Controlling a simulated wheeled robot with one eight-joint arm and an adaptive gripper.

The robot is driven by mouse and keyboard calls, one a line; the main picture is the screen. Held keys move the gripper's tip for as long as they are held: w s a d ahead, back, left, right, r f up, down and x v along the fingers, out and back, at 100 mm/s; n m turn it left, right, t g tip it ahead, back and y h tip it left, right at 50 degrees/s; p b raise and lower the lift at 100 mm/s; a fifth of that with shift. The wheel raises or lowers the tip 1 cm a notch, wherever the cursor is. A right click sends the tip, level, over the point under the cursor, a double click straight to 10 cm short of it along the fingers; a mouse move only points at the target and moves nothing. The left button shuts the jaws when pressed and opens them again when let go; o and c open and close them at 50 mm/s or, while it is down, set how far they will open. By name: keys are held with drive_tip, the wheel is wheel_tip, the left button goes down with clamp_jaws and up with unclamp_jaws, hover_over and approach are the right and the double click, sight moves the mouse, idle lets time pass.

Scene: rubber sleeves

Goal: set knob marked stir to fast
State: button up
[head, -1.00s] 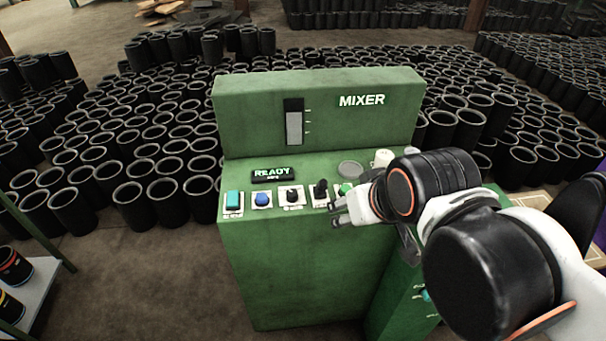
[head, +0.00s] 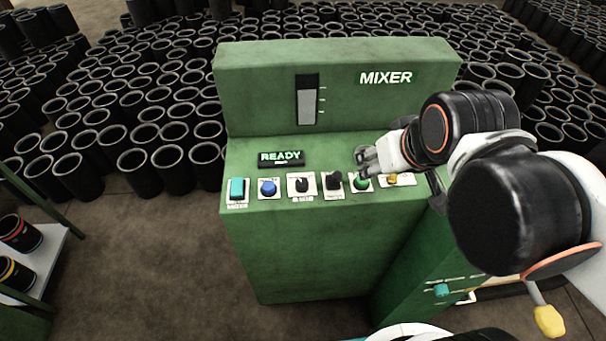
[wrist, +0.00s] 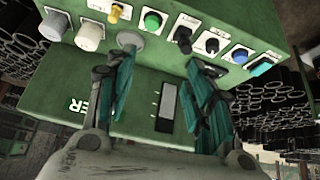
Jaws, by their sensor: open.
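The green mixer panel (head: 300,222) carries a row of controls with white plates. A small black knob (head: 302,185) sits between a blue button and a bulkier black control (head: 333,182); the knob also shows in the wrist view (wrist: 212,46). The plate labels are too small to read, so I cannot tell which knob is marked stir. My gripper (head: 366,160) is above the right part of the row, near the green button (head: 361,183). In the wrist view, its teal fingers (wrist: 160,68) are spread apart with nothing between them.
The row also has a teal switch (head: 236,189), a blue button (head: 268,187) and a yellow control (head: 392,180). A READY display (head: 281,158) stands behind it. White knobs (wrist: 90,37) show in the wrist view. Black sleeves (head: 150,170) crowd the floor around the mixer.

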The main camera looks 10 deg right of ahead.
drive_tip(key=n+g+p, duration=0.7)
drive_tip(key=n+p, duration=0.1)
drive_tip(key=n, duration=0.4)
hover_over(302, 182)
wheel_tip(302, 182, down, 5)
wheel_tip(302, 182, down, 12)
drive_tip(key=b, duration=0.3)
drive_tip(key=shift+f, duration=0.15)
drive_tip(key=c, duration=1.1)
